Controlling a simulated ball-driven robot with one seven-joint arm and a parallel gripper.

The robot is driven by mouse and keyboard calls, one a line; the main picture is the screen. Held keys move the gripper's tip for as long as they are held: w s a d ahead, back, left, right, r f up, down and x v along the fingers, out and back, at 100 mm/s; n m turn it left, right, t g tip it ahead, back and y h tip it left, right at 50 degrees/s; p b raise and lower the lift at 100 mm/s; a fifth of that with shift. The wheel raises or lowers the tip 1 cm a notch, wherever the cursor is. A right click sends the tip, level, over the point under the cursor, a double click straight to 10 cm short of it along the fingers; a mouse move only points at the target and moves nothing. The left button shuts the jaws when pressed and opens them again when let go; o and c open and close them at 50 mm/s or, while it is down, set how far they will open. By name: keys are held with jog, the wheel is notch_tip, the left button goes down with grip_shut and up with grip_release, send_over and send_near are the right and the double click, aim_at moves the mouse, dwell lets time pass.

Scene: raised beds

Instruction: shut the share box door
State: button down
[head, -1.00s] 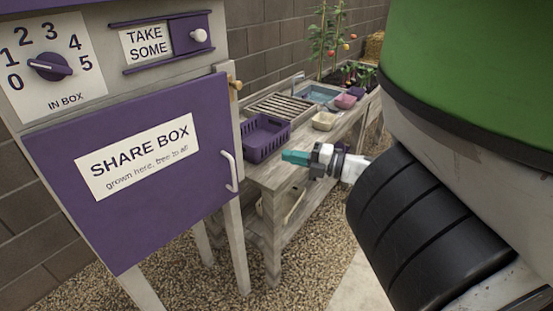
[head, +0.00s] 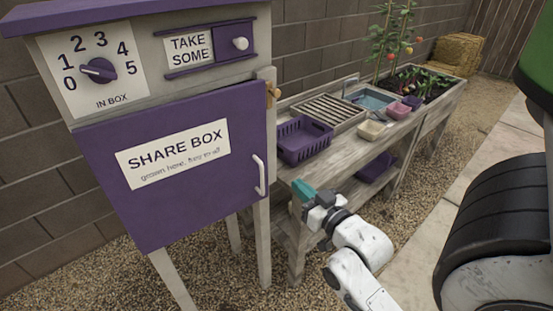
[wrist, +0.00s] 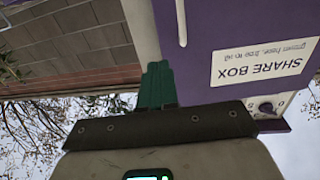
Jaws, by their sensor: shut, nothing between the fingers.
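The purple share box door (head: 185,205) carries a white SHARE BOX label and a white bar handle (head: 259,175) near its right edge. The door lies against or very near the front of the share box (head: 265,230); I cannot tell whether it is fully flush. A wooden peg latch (head: 273,93) sits on the frame by the door's upper right corner. My gripper (head: 303,190), with teal fingers, is shut and empty, right of the handle and apart from it. In the wrist view the door (wrist: 225,25) shows upside down beyond the shut fingers (wrist: 157,82).
A wooden bench (head: 345,152) stands right of the box, close behind my gripper, with a purple basket (head: 304,140) on it. A dial (head: 98,70) and a TAKE SOME slider (head: 240,44) are above the door. Gravel (head: 215,285) lies open in front.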

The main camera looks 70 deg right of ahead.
aim_at(266, 156)
jog(key=p+x, duration=0.3)
jog(key=x, duration=0.9)
jog(key=shift+r, duration=0.1)
jog(key=shift+w+d, duration=0.3)
jog(key=shift+w, duration=0.05)
